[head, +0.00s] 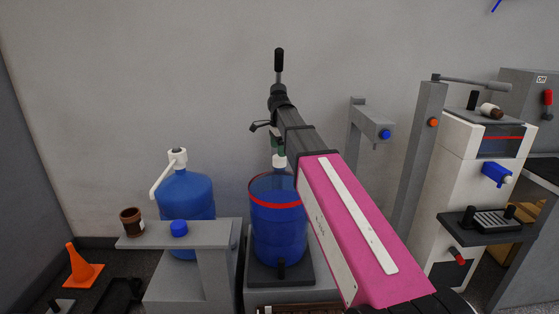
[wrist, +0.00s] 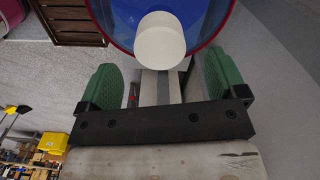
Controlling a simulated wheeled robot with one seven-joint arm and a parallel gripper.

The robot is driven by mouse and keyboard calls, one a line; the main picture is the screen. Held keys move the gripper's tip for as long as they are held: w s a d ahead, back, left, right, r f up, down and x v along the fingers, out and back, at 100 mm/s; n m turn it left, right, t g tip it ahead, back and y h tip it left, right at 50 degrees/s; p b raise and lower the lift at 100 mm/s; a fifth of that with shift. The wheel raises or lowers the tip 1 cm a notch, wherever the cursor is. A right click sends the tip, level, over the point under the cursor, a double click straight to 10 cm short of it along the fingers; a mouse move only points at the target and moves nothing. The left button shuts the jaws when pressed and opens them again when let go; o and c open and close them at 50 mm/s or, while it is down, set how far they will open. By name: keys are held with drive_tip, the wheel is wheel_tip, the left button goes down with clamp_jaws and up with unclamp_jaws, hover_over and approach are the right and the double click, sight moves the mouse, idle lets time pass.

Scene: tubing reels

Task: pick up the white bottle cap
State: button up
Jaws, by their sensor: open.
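The white bottle cap (wrist: 160,40) shows in the wrist view as a pale round top against the blue bottle (wrist: 112,12), which has a red ring. In the head view the cap (head: 280,161) sits at the top of the blue bottle (head: 279,230), just below my gripper (head: 277,148). My gripper's green fingers (wrist: 162,82) are spread apart in the wrist view. The cap lies between their lines, slightly beyond the fingertips, with nothing held. The arm hides part of the bottle's right side in the head view.
A second blue bottle (head: 186,195) with a white pump stands to the left. A grey post (head: 419,150) and a white machine (head: 460,170) stand at the right.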

sight(280, 161)
wheel_tip(280, 161, down, 5)
drive_tip(key=shift+f, duration=0.1)
drive_tip(key=c, duration=0.9)
